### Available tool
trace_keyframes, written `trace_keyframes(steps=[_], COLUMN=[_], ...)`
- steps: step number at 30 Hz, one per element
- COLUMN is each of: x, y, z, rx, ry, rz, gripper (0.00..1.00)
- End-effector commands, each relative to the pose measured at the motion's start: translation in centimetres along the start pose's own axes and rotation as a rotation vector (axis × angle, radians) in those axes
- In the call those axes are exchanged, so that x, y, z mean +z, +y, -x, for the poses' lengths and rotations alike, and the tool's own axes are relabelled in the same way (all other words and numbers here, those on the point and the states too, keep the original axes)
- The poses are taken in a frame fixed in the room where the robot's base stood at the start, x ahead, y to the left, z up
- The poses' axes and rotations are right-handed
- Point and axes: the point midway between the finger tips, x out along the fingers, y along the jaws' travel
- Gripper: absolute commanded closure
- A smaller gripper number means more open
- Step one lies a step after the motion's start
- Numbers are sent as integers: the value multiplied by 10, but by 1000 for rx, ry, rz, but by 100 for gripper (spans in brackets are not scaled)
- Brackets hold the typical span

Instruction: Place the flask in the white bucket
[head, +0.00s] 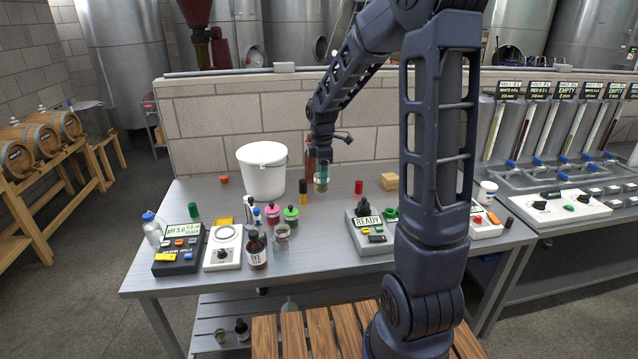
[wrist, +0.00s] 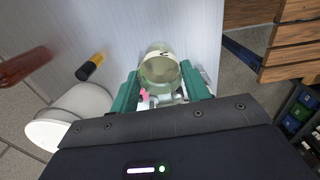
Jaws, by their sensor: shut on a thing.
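The flask (wrist: 160,72) is a clear rounded glass vessel with a pale greenish tint and a dark mark, between the teal fingers of my gripper (wrist: 162,84) in the wrist view. My gripper is shut on it. In the head view the flask (head: 321,187) shows small below my gripper (head: 321,176), over the back part of the bench; I cannot tell whether it touches the bench top. The white bucket (head: 263,175) stands upright on the bench, left of my gripper and apart from it. The bucket (wrist: 62,120) also shows at left in the wrist view. Its inside is hidden.
A yellow-and-black marker-like thing (head: 303,192) stands between bucket and gripper. A tall brown bottle (head: 310,152) is close behind the gripper. Pink (head: 272,214) and green (head: 291,215) pots, a dark bottle (head: 256,250) and instruments crowd the bench's front left.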

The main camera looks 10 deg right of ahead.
Motion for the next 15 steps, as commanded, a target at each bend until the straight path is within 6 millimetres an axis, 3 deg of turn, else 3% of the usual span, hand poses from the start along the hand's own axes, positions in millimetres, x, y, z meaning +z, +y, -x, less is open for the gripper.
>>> trace_keyframes(steps=[4, 7, 15], x=[-4, -12, -45], y=[11, 31, 113], z=[9, 14, 27], rx=[1, 0, -2], ry=[2, 4, 12], rz=[-7, -22, -96], gripper=[80, 80, 80])
